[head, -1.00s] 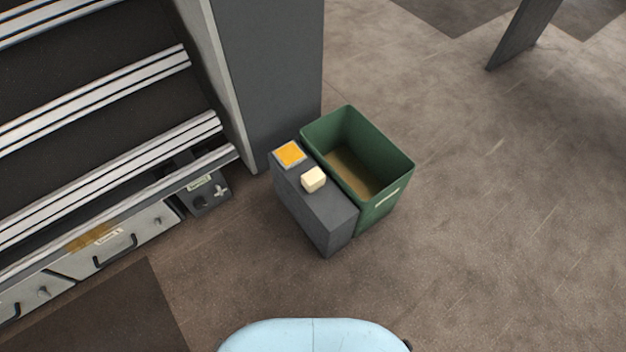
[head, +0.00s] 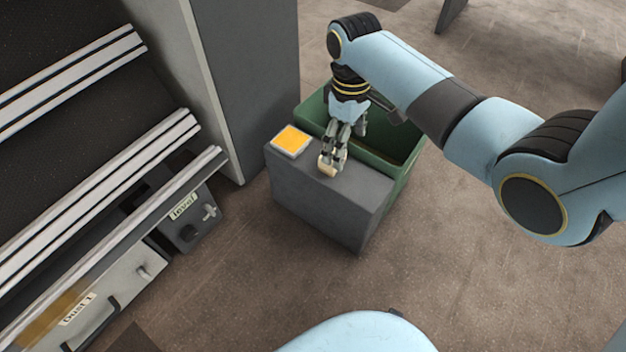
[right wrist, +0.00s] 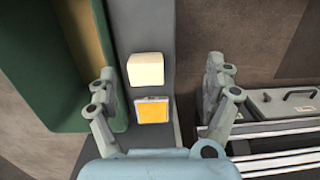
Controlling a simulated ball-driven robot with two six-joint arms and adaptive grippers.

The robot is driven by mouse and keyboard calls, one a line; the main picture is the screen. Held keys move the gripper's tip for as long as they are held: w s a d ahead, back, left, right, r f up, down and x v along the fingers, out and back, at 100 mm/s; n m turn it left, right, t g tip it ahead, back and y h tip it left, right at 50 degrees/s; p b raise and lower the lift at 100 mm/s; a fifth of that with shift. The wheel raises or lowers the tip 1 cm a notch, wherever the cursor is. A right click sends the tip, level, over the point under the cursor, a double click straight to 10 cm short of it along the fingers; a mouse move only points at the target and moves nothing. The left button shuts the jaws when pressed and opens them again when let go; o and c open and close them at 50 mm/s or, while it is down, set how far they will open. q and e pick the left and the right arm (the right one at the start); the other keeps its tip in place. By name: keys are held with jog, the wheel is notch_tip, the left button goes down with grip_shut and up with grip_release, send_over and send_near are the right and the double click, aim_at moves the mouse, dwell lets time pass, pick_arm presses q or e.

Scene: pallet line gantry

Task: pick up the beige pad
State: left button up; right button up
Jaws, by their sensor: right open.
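The beige pad (right wrist: 146,70) is a small pale block on top of the dark grey block-shaped stand (head: 345,205). In the head view the pad (head: 326,168) is partly hidden by the fingers of my right gripper (head: 334,158), which points down at it. In the right wrist view my right gripper (right wrist: 160,95) is open, with one finger on either side and the pad in the space beyond them. I cannot tell whether a finger touches the pad. My left gripper is not in view.
An orange square in a light frame (head: 292,140) lies on the stand close to the pad. A green bin (head: 398,160) stands right behind the stand. A grey pillar (head: 255,90) and a railed conveyor frame (head: 100,180) are to the left. Open floor lies at the right.

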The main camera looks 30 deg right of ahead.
jog(key=shift+t, duration=0.4)
jog(key=w, duration=0.2)
jog(key=w+b, duration=0.1)
jog(key=w, duration=0.1)
jog(key=shift+w+d+f, duration=0.1)
jog(key=shift+d+f, duration=0.05)
jog(key=shift+f, duration=0.05)
jog(key=b, duration=0.3)
send_over(329, 171)
jog(key=w+d, duration=0.2)
notch_tip(329, 171, down, 5)
jog(key=shift+d+r, duration=0.1)
jog(key=shift+r, duration=0.1)
jog(key=shift+w+f+b, duration=0.1)
jog(key=shift+f+b, duration=0.2)
notch_tip(329, 171, down, 4)
jog(key=b, duration=0.3)
jog(key=shift+d+r, duration=0.1)
jog(key=shift+r, duration=0.15)
jog(key=shift+f+b, duration=0.6)
jog(key=shift+f, duration=0.15)
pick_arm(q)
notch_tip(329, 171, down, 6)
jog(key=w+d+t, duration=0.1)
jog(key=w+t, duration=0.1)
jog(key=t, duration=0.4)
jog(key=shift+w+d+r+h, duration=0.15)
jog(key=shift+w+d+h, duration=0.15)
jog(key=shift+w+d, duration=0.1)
